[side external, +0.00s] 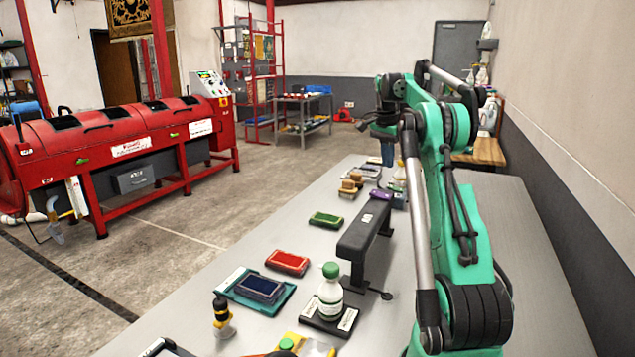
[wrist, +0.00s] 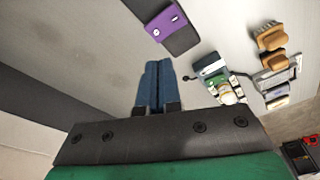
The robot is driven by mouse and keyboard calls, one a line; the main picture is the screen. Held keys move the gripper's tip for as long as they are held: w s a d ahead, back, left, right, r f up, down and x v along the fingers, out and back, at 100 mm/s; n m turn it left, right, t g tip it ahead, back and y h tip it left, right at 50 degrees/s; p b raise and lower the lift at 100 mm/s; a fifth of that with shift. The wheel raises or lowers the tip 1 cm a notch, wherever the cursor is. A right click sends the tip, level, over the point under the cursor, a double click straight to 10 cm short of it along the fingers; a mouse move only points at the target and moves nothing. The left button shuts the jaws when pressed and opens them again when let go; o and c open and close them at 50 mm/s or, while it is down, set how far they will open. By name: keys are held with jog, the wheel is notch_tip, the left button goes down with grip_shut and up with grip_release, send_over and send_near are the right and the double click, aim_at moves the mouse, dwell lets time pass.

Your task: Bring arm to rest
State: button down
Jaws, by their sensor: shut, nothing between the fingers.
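My green arm reaches along the right side of the grey table (side external: 245,245) in the side external view. My gripper (side external: 387,154) points down over the table's far end, its blue fingers partly hidden by the arm and wrist. In the wrist view my gripper (wrist: 158,88) has its two blue fingers side by side and touching, with nothing between them. Bare table shows around the fingertips. A purple block (wrist: 166,24) on a dark bar lies ahead of them, apart from them.
A dark raised bench (side external: 365,232) stands mid-table. Near it are a green pad (side external: 325,219), a red pad (side external: 287,262), a blue pad (side external: 259,287) on a tray and a white bottle (side external: 330,292). Wooden brushes (wrist: 272,47) lie right of my fingers. A wall runs along the right.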

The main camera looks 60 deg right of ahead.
jog(key=w+a+r+n+t+h, duration=0.1)
jog(key=w+a+n+t, duration=0.1)
jog(key=w+a+n, duration=0.55)
jog(key=w+a+r+n+t, duration=0.1)
jog(key=w+a+n, duration=0.25)
jog(key=a, duration=0.75)
jog(key=s+a+f+n+t+y, duration=0.1)
jog(key=a+f+n+t, duration=0.1)
jog(key=a+n, duration=0.4)
jog(key=s+a+f+n+t+y, duration=0.1)
jog(key=a+f+n, duration=0.4)
jog(key=a, duration=1.1)
jog(key=shift+s+a+f+n+t+y, duration=0.3)
jog(key=shift+s+a+n+t, duration=0.1)
jog(key=shift+n+t, duration=0.5)
